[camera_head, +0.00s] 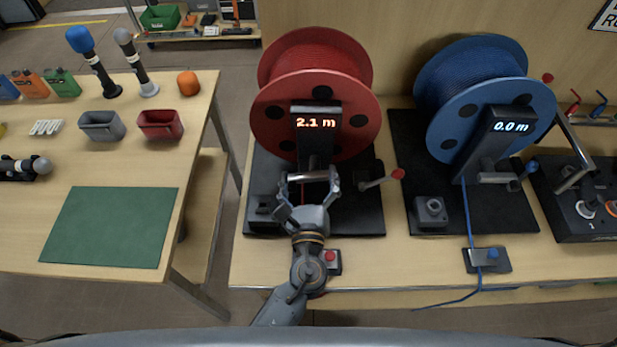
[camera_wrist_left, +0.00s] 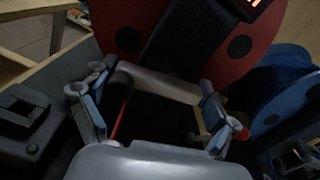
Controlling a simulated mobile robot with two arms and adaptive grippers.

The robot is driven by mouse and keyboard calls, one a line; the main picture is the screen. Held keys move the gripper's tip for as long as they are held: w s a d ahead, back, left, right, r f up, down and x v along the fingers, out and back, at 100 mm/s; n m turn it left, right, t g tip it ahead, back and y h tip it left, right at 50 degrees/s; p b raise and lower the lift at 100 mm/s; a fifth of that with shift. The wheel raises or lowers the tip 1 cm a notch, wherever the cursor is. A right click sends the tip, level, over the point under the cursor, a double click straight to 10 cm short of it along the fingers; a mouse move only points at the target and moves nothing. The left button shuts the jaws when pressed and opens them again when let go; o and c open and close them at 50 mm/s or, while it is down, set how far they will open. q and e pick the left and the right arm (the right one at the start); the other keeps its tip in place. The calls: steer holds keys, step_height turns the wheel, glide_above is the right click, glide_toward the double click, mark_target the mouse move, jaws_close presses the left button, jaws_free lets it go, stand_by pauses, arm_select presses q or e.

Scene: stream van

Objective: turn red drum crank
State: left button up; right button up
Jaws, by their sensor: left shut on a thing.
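The red drum (camera_head: 318,55) stands on a black base, and its display (camera_head: 317,122) reads 2.1 m. My left gripper (camera_head: 308,183) is in front of the post below the display. It is shut on the grey bar of the red drum crank, with one finger at each end of the bar. In the left wrist view the grey crank bar (camera_wrist_left: 160,84) runs between the two fingertips (camera_wrist_left: 158,100). A thin red cable shows below it. The fingers partly hide the crank in the head view. My right gripper is not in view.
A red-knobbed lever (camera_head: 380,179) sits close right of my left gripper. The blue drum (camera_head: 478,90), its display at 0.0 m, stands further right. The left table (camera_head: 200,110) carries bins and microphones.

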arm_select(q)
steer(key=shift+f+n+b, duration=0.2)
steer(key=shift+n+b, duration=0.15)
steer(key=shift+n, duration=0.15)
steer(key=o, duration=0.9)
steer(key=shift+r, duration=0.1)
steer(key=shift+o, duration=0.2)
steer(key=shift+s, duration=0.1)
steer(key=s, duration=1.2)
steer(key=shift+w, duration=0.1)
